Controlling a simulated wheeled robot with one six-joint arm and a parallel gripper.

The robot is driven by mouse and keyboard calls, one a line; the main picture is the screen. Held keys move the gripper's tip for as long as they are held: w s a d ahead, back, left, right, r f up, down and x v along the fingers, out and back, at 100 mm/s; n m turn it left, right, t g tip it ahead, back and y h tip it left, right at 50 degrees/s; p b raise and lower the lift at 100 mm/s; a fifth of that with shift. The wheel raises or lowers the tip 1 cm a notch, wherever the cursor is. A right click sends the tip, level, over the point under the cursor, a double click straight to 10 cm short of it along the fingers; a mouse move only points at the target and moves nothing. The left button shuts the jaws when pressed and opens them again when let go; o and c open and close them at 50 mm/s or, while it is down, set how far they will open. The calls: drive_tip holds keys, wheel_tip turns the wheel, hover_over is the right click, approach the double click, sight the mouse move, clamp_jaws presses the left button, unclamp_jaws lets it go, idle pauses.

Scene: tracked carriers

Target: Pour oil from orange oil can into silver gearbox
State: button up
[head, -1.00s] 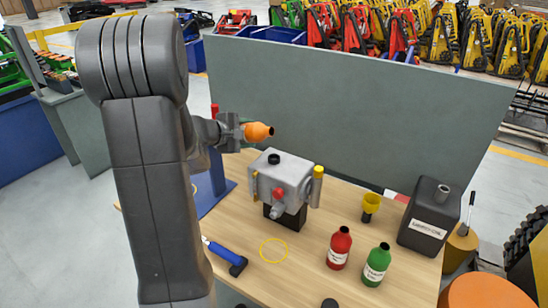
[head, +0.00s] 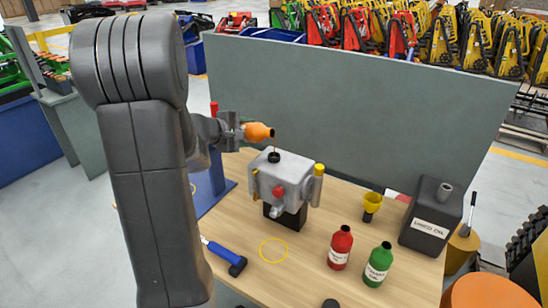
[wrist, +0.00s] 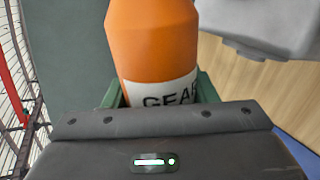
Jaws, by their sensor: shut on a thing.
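The orange oil can (head: 258,131) lies tilted nearly on its side, its mouth pointing right, above the silver gearbox (head: 289,178). A thin brown stream runs down from its mouth to the black filler opening (head: 274,157) on the gearbox top. My gripper (head: 239,131) is shut on the orange can. In the wrist view the can (wrist: 152,45) sits between the green fingers, with a white label partly reading "GEA". Part of the gearbox (wrist: 262,22) shows at upper right there. The can's rear is hidden by the gripper in the head view.
A red bottle (head: 339,249), a green bottle (head: 377,266), a yellow funnel (head: 372,203) and a black labelled oil container (head: 430,215) stand on the right of the wooden bench. A blue-handled tool (head: 222,254) lies in front. A grey panel (head: 350,110) stands behind.

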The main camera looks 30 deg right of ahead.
drive_tip(key=shift+f+m+t+b, duration=0.2)
drive_tip(key=shift+m+t+b, duration=0.3)
drive_tip(key=shift+b, duration=1.95)
idle(2.4)
